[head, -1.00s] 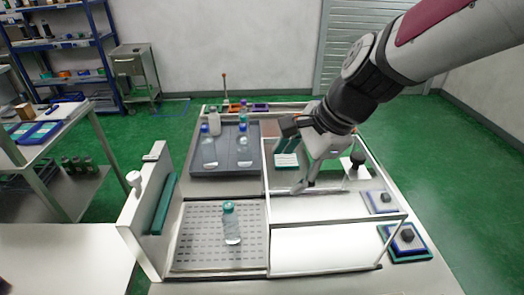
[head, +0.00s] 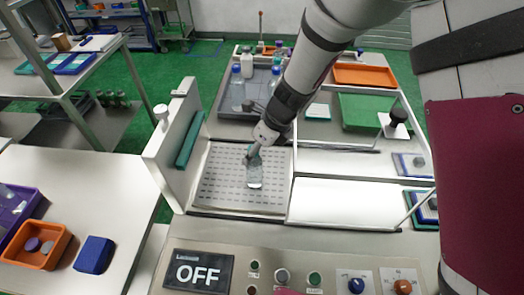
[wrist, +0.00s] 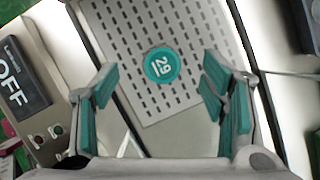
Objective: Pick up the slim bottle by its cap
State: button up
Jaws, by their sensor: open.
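A clear bottle (head: 255,177) with a teal cap stands upright on the perforated metal plate (head: 215,190). In the wrist view its round cap (wrist: 162,65), marked 29, faces the camera and hides the body. My gripper (head: 254,150) is right above the bottle in the head view and covers most of the cap there. In the wrist view the teal-padded fingers (wrist: 160,82) are open, one on each side of the cap, with a visible gap on both sides. Nothing is held.
An upright panel with a teal pad (head: 189,140) and a white knob stands left of the plate. A grey tray (head: 228,108) with several bottles is behind. The OFF display (head: 198,271) and buttons are in front. Clear panels lie to the right.

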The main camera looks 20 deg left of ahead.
aim_at(254, 167)
jog(key=x, duration=0.7)
jog(key=shift+f, duration=0.15)
jog(key=shift+w, duration=0.1)
